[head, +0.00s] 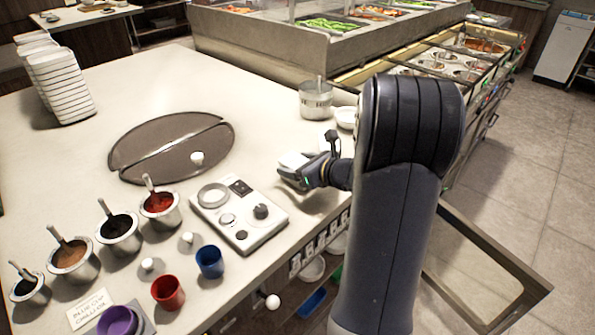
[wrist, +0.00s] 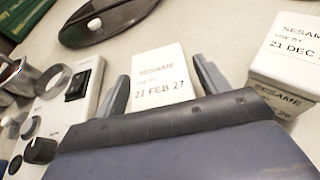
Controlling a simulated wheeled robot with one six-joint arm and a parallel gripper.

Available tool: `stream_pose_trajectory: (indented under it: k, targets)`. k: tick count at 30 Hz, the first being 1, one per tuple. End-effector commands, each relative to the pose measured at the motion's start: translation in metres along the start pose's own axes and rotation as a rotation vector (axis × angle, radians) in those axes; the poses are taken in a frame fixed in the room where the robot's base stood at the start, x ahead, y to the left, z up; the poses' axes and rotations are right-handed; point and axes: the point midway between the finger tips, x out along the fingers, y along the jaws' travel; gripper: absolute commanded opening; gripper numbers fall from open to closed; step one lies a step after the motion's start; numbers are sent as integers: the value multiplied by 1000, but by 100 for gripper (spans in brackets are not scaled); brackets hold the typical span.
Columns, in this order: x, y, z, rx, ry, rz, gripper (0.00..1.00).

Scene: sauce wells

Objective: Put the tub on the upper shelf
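A white tub (wrist: 160,75) labelled SESAME, use by 27 FEB 27, stands on the counter between my gripper's fingers in the wrist view. It also shows as a pale block (head: 294,160) at the gripper's tip in the head view. A second white SESAME tub (wrist: 285,65), dated 21 DEC, stands to its right. My gripper (wrist: 165,80) is open, with one finger on each side of the first tub; narrow gaps seem to remain. In the head view my gripper (head: 303,175) is low over the counter. Shelving (head: 320,275) under the counter edge is partly hidden by my arm.
A control panel with knobs (head: 240,213) lies left of my gripper, beside a dark round plate (head: 170,147). A metal pot (head: 315,100) stands behind. Sauce pots (head: 160,209), a blue cup (head: 210,262) and a red cup (head: 167,292) stand at front left.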

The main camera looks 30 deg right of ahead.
Motion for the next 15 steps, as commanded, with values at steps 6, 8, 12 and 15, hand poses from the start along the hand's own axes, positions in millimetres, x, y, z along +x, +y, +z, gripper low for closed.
stream_pose_trajectory:
  k: [6, 8, 12, 15]
  targets:
    - [0, 0, 0, 0, 0, 0, 52]
    - [0, 0, 0, 0, 0, 0, 47]
    - [0, 0, 0, 0, 0, 0, 36]
    - [0, 0, 0, 0, 0, 0, 28]
